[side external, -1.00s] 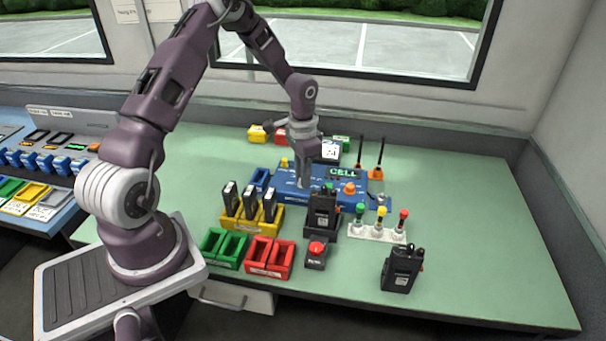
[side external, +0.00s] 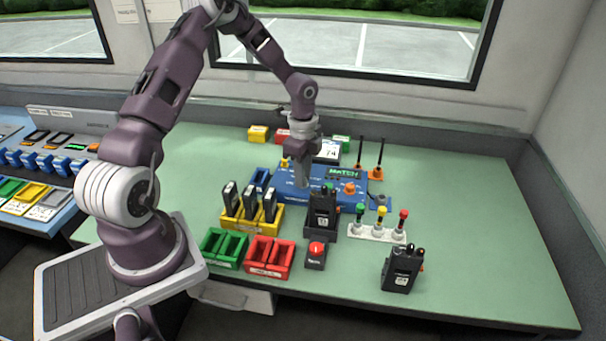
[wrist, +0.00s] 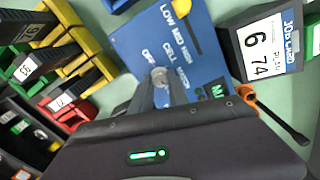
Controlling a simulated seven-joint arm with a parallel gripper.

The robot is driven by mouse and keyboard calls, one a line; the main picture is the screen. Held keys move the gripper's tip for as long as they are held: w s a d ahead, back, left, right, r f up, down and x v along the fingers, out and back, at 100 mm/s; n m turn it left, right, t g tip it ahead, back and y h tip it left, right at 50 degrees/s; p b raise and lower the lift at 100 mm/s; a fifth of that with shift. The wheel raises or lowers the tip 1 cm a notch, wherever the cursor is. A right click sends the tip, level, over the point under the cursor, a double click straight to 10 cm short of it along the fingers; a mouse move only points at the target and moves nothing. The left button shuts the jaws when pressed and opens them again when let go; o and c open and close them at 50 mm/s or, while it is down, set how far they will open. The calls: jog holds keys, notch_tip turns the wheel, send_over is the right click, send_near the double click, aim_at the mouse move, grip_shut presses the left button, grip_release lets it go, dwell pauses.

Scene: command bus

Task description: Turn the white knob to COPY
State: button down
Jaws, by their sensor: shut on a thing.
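The white knob (wrist: 158,73) shows in the wrist view on the face of a blue panel box (wrist: 138,42). My gripper (wrist: 162,88) is shut on the knob. Labels OFF, CELL and MATCH are readable around it; I see no readable COPY label, and my gripper hides part of the panel. In the side view my gripper (side external: 303,184) points down onto the blue box (side external: 285,183), and the knob is hidden there. The box's green display (side external: 344,173) appears to read MATCH.
An orange knob (side external: 349,188) sits right of my gripper on the box. A black radio (side external: 322,212) stands close in front. Yellow (side external: 268,225), green (side external: 222,248) and red (side external: 266,259) holders lie front left.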

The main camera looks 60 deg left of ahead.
jog(key=m, duration=0.5)
jog(key=shift+m, duration=0.4)
dwell(0.4)
jog(key=c, duration=1.3)
grip_release()
